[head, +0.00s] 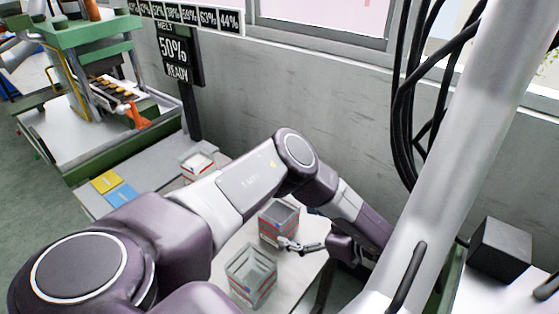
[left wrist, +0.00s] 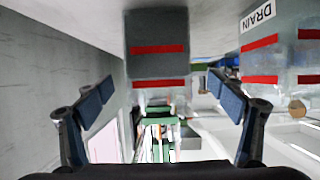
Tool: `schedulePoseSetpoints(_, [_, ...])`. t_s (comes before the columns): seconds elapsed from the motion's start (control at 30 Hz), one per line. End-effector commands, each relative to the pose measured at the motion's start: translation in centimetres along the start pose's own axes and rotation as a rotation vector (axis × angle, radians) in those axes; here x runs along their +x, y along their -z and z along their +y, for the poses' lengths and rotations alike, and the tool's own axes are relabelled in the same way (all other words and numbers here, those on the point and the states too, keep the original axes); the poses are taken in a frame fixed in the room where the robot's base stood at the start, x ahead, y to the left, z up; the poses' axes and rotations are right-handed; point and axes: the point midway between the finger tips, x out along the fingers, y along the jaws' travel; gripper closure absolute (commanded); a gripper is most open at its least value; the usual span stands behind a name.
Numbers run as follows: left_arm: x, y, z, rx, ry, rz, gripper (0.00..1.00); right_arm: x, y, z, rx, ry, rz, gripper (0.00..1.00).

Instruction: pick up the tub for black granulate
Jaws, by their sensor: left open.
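The tub with dark granulate (head: 279,223) stands upright on the light table. It is clear-walled, with red bands and a dark fill. In the left wrist view, which is upside down, the dark tub (left wrist: 156,35) is in the middle, ahead of and between the spread fingers. My left gripper (head: 301,246) is open and empty at the tub's lower right side in the head view. Its two blue-padded fingers (left wrist: 164,92) stand apart in the left wrist view, with no contact visible. My right gripper is not in view.
An empty-looking clear tub (head: 251,278) stands close in front; a tub labelled DRAIN (left wrist: 272,50) shows at right in the wrist view. A tub with white contents (head: 196,165) stands further back, partly behind my arm. A sign (head: 178,58) reads 50% READY.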

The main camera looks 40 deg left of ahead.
Motion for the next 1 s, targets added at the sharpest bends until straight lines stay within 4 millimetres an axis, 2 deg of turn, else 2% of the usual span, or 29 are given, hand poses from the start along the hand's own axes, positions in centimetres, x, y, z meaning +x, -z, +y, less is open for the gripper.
schedulePoseSetpoints(0.27, [2.9, 0.2, 0.0, 0.000, 0.004, 0.000, 0.13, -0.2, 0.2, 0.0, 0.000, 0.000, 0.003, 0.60])
schedulePoseSetpoints(0.53, [6.6, 0.3, 0.1, 0.001, 0.005, 0.001, 0.13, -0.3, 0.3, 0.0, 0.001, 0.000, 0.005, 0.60])
schedulePoseSetpoints(0.67, [7.3, 0.3, 0.2, 0.001, 0.002, 0.001, 0.13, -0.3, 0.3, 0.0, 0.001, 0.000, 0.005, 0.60])
schedulePoseSetpoints(0.87, [7.3, 0.3, 0.3, 0.001, 0.001, 0.001, 0.13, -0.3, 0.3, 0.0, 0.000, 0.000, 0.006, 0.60])
schedulePoseSetpoints(1.0, [7.3, 0.3, 0.3, 0.001, 0.001, 0.001, 0.27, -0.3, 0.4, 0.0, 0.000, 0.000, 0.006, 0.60])
